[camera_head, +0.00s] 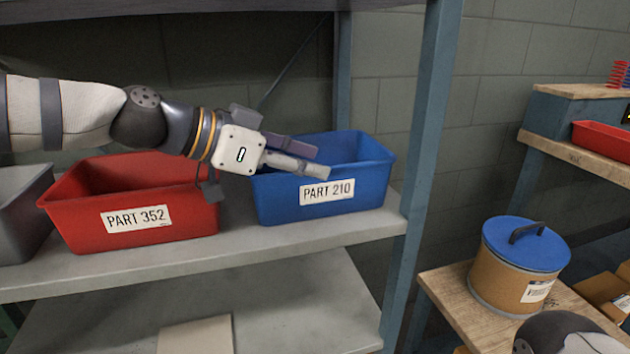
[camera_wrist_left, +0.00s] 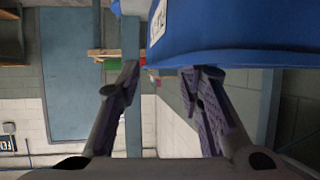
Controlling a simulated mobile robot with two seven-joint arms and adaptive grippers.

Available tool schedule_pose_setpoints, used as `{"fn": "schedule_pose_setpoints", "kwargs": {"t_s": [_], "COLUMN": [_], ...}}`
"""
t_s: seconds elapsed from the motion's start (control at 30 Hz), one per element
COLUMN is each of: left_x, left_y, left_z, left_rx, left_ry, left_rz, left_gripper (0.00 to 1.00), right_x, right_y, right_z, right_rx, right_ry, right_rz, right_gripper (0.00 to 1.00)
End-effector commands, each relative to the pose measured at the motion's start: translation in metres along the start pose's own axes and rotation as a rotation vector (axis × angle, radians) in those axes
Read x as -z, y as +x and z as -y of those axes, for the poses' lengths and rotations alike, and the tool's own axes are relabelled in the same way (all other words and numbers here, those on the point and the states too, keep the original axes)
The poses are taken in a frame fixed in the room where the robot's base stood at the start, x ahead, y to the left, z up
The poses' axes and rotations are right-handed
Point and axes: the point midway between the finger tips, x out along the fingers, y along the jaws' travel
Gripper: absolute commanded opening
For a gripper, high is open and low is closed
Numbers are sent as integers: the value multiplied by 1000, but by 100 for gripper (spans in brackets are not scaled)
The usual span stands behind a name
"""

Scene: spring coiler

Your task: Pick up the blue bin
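The blue bin (camera_head: 365,190), labelled PART 210, stands on the grey shelf. In the left wrist view the blue bin (camera_wrist_left: 250,35) fills the upper right. My left gripper (camera_head: 321,162) reaches in from the left, over the bin's left part and near its front rim. In the left wrist view the fingers of my left gripper (camera_wrist_left: 166,72) are spread apart with nothing between them. The bin is just beyond the fingertips on the right side; I cannot tell whether they touch it. My right gripper is out of view.
A red bin (camera_head: 180,220) labelled PART 352 stands left of the blue bin, under my left arm. A grey bin (camera_head: 22,215) is at the far left. A blue shelf post (camera_head: 420,130) rises to the right. A blue-lidded tub (camera_head: 505,275) stands on a wooden surface at right.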

Motion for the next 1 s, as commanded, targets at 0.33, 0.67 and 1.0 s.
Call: {"fn": "schedule_pose_setpoints", "kwargs": {"t_s": [0.33, 0.67, 1.0], "left_x": [8, 8, 9], "left_y": [54, 56, 56], "left_z": [-8, -8, -7], "left_rx": [0, 1, 1], "left_ry": [-2, -1, -1], "left_rz": [1, 0, -1], "left_gripper": [34, 11, 0], "right_x": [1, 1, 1], "right_y": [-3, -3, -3], "right_z": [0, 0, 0], "right_rx": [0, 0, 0], "right_ry": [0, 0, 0], "right_rz": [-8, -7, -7], "right_gripper": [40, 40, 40]}}
